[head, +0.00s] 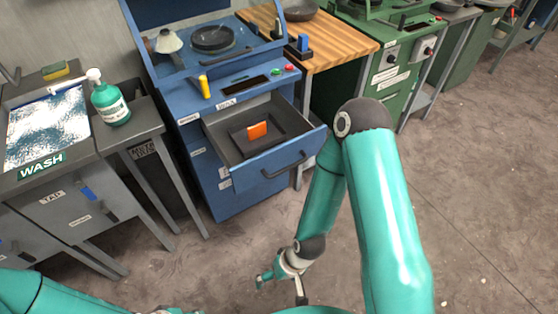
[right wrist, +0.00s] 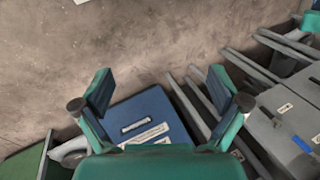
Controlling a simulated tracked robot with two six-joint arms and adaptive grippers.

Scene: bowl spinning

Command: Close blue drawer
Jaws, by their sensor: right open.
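The blue drawer (head: 262,165) is pulled out of the blue machine (head: 175,75) in the head view, its dark handle (head: 285,166) on the front. An orange block (head: 257,131) sits in a dark recess inside it. My right gripper (head: 281,283) is low, below and in front of the drawer, apart from it. Its two fingers stand wide open and empty in the right wrist view (right wrist: 159,80). A blue cabinet surface with white labels (right wrist: 150,120) shows beyond the fingers there; I cannot tell whether the drawer is part of it. My left gripper is not in view.
A grey wash station (head: 80,170) with a green soap bottle (head: 110,104) stands left of the blue machine. A wooden-topped table (head: 340,50) and green machine (head: 390,60) stand to the right. Open concrete floor (head: 480,160) lies at the right.

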